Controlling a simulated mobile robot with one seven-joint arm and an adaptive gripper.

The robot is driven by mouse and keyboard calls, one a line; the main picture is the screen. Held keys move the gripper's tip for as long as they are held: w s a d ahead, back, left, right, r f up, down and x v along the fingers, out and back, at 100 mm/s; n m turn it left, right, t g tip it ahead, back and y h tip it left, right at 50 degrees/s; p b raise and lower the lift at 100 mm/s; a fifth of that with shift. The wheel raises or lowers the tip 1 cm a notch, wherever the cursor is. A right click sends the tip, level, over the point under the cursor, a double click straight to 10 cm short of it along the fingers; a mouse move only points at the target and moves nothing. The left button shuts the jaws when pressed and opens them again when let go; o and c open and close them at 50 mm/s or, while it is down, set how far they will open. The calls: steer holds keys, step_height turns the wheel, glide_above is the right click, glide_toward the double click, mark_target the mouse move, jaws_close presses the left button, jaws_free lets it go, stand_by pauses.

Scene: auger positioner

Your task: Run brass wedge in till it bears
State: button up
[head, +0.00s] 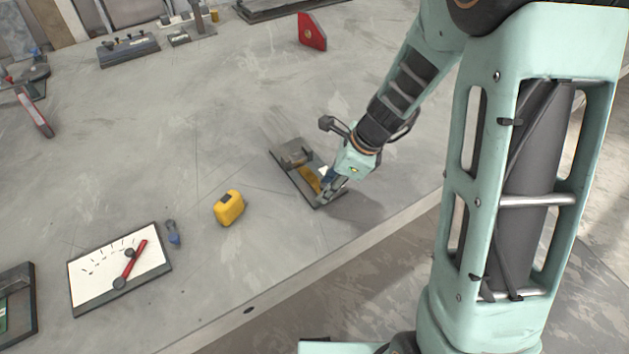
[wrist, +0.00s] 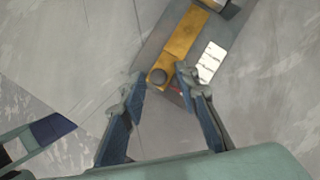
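The brass wedge (head: 309,178) is a flat yellow bar lying in a dark base plate (head: 301,191) on the bench. In the wrist view the wedge (wrist: 185,38) runs up towards a grey block at the top edge. My gripper (head: 329,188) is over the near end of the plate.
A white label (wrist: 211,61) lies right of the wedge. A yellow tape-measure-like object (head: 229,207) and a white dial board (head: 120,267) with a red pointer are to the left. A red block (head: 312,31) stands behind. The bench around the plate is mostly clear.

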jaws_close()
steer(key=shift+s+f, duration=0.2)
steer(key=shift+w+a+p, duration=0.3)
steer(key=shift+w+a, duration=0.15)
steer(key=shift+w, duration=0.15)
stand_by(0.5)
steer(key=o, duration=0.8)
jaws_free()
steer(key=shift+w+f, duration=0.1)
steer(key=shift+w, duration=0.05)
steer(key=shift+w+r, duration=0.15)
steer(key=shift+r, duration=0.1)
steer(key=shift+r+p, duration=0.3)
steer(key=shift+p, duration=0.1)
step_height(320, 180, up, 6)
steer(key=p, duration=0.5)
steer(key=shift+f, duration=0.2)
